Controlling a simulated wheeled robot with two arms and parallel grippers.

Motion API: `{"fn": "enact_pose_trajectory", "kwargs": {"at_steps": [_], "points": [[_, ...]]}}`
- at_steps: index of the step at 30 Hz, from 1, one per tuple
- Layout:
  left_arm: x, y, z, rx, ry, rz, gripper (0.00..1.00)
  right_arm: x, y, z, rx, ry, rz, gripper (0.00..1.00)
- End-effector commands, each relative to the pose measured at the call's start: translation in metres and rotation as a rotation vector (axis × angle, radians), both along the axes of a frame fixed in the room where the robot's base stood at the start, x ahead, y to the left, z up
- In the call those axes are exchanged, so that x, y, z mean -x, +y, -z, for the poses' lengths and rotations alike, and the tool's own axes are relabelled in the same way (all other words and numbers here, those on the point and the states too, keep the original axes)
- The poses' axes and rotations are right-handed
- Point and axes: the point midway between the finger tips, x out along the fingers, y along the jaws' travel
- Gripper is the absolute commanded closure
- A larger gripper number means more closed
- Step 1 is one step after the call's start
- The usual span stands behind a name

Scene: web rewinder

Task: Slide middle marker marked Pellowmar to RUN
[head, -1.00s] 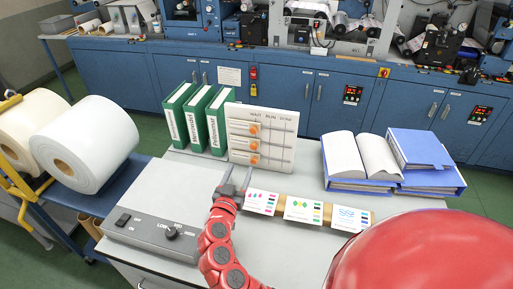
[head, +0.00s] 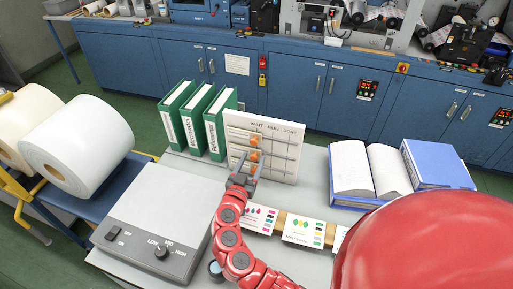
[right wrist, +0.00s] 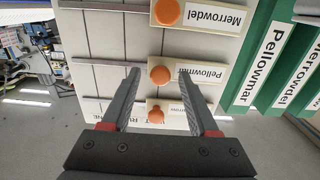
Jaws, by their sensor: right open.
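The white board (head: 286,166) stands upright on the table, with WAIT, RUN and DONE columns and three horizontal tracks. The middle marker, labelled Pellowmar (right wrist: 203,77), has a round orange knob (right wrist: 160,75) and sits in the WAIT column. Its knob also shows in the head view (head: 254,155). My right gripper (right wrist: 160,71) is open, its fingertips on either side of the Pellowmar knob in the picture; I cannot tell whether they reach around it. In the head view my right gripper (head: 247,160) covers the lowest marker. My left gripper is not in view.
Green binders (head: 190,118) stand just left of the board. A grey control box (head: 160,222) is at the table's left. Sample cards (head: 303,231) lie in front of the board.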

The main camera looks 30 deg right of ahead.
Motion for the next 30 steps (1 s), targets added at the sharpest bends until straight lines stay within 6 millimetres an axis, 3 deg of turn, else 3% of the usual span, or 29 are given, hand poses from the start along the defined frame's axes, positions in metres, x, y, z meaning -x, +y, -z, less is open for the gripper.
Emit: {"fn": "enact_pose_trajectory", "kwargs": {"at_steps": [11, 21, 30], "points": [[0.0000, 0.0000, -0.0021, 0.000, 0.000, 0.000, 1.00, -0.0001, 0.0005, 0.0004, 0.000, 0.000, -0.002, 0.39], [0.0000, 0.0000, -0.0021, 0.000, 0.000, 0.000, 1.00, -0.0002, 0.0004, 0.0001, 0.000, 0.000, -0.001, 1.00], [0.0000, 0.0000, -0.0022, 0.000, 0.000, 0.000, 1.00, -0.0002, 0.0004, 0.0001, 0.001, -0.001, -0.001, 1.00]]}}
